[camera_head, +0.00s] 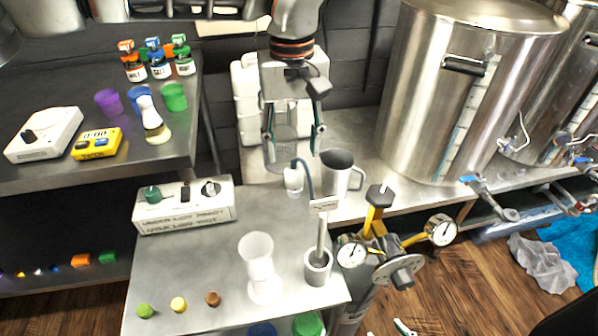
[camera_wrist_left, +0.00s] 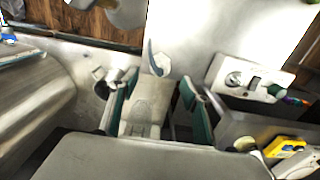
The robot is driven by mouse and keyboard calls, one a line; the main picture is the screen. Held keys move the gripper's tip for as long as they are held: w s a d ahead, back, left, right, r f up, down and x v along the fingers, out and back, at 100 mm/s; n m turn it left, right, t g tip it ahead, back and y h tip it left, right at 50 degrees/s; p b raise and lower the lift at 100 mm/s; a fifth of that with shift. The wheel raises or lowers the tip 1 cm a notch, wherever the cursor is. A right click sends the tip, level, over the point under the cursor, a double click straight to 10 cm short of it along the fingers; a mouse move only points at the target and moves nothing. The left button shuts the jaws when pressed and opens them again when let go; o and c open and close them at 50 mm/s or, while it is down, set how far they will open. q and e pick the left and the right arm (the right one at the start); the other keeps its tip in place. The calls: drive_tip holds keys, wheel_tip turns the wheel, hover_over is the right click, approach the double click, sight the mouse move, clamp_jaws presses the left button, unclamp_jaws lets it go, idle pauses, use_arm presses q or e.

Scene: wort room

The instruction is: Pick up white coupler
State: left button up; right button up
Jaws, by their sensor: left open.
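The white coupler (camera_head: 293,179), a small pale cylinder with a grey-blue curved hose, is at the back of the metal table (camera_head: 210,262). In the left wrist view the coupler (camera_wrist_left: 160,66) shows between and beyond the fingertips. My left gripper (camera_head: 293,143) is open, pointing down above and slightly behind the coupler, with nothing visibly held. Its teal-padded fingers also show in the left wrist view (camera_wrist_left: 159,100). A small teal and white tip at the bottom edge looks like part of my right gripper (camera_head: 404,327); the rest is out of frame.
A steel mug (camera_head: 339,173) stands right of the coupler. A white control box (camera_head: 184,205) is to the left. A grey holder with a upright labelled rod (camera_head: 318,266), a white hourglass-shaped cup (camera_head: 258,268) and gauges (camera_head: 441,230) are nearer. Large steel kettles (camera_head: 440,110) stand at right.

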sight(294, 167)
use_arm(q)
wheel_tip(294, 167, down, 7)
drive_tip(key=shift+s+f+b, duration=0.1)
drive_tip(key=shift+b, duration=0.5)
drive_tip(key=c, duration=1.2)
